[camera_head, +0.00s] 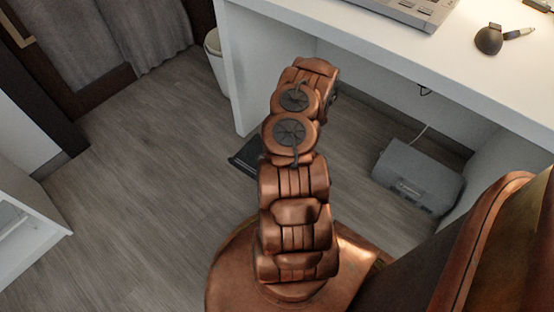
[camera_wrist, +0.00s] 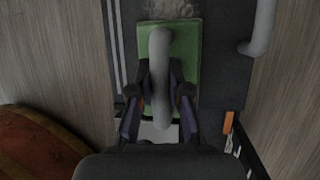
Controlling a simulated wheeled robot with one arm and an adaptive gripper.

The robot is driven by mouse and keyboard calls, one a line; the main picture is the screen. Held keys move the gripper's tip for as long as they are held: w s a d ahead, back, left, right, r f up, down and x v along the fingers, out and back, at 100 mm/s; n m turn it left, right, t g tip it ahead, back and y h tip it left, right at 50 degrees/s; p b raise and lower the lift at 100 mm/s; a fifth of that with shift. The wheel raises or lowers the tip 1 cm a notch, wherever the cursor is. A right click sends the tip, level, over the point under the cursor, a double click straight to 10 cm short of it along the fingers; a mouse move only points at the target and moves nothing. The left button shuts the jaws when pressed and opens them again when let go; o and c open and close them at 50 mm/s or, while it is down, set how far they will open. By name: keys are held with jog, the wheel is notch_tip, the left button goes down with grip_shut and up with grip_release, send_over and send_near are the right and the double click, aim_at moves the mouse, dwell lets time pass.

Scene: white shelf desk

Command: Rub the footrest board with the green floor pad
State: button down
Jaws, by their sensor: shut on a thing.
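The green floor pad (camera_wrist: 190,52) lies under my wrist in the wrist view, with a thick grey handle across its middle. My gripper (camera_wrist: 161,82) is shut on this handle, one dark finger on each side. The pad is over the dark footrest board (camera_wrist: 226,55); I cannot tell whether they touch. A pale smudged patch (camera_wrist: 170,9) shows on the board just beyond the pad's far edge. In the head view, a corner of a dark flat thing, likely the board (camera_head: 245,158), shows left of my arm. My arm hides the gripper and pad there.
A grey tube (camera_wrist: 262,30) stands at the board's right side. The white desk (camera_head: 400,70) overhangs the area, with its side panel (camera_head: 240,80) close by. A grey box (camera_head: 417,175) sits under the desk at right. Wooden floor (camera_head: 130,190) is clear at left.

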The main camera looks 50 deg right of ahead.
jog(key=shift+w+a+r+p, duration=0.1)
jog(key=shift+w+p, duration=0.65)
jog(key=shift+w, duration=2.05)
jog(key=shift+w+a+r+p, duration=0.1)
jog(key=shift+w+p, duration=0.65)
jog(key=shift+w, duration=2)
jog(key=shift+r+p, duration=1.65)
jog(key=shift+r, duration=1.3)
jog(key=shift+r, duration=0.1)
jog(key=shift+r+p, duration=1.05)
jog(key=shift+r, duration=0.3)
